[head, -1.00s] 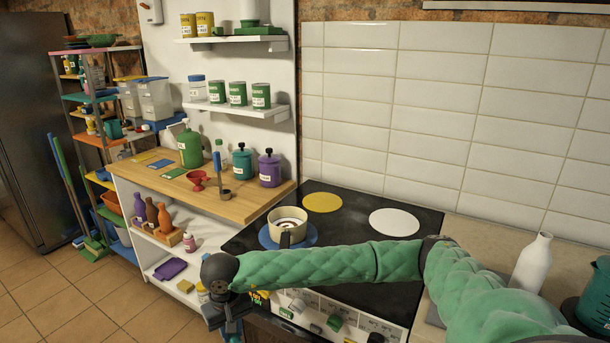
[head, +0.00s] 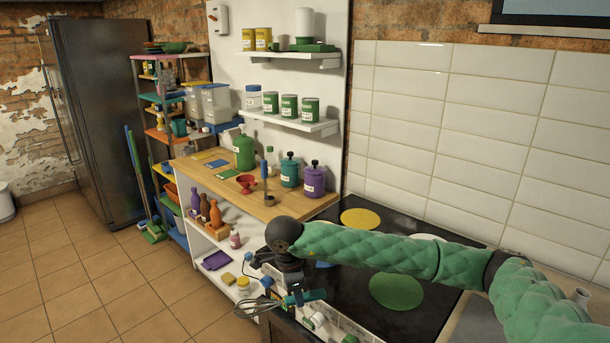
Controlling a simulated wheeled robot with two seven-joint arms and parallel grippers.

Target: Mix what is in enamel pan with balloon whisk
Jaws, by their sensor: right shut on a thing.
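The balloon whisk (head: 256,309), with grey wire loops, is in my right gripper (head: 285,294) in the head view. The gripper is shut on it, and the loops point left, in front of the stove's left front corner and over the floor. The enamel pan is not visible now; my right arm covers most of the blue burner (head: 325,265), of which a small patch shows. My left gripper is out of view.
The black stove (head: 345,290) has a yellow burner (head: 361,218) and a green burner (head: 396,291). Left of it, a wooden counter (head: 225,190) holds a purple canister (head: 314,181), a teal canister (head: 290,172) and a red funnel (head: 246,183). Floor is free at left.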

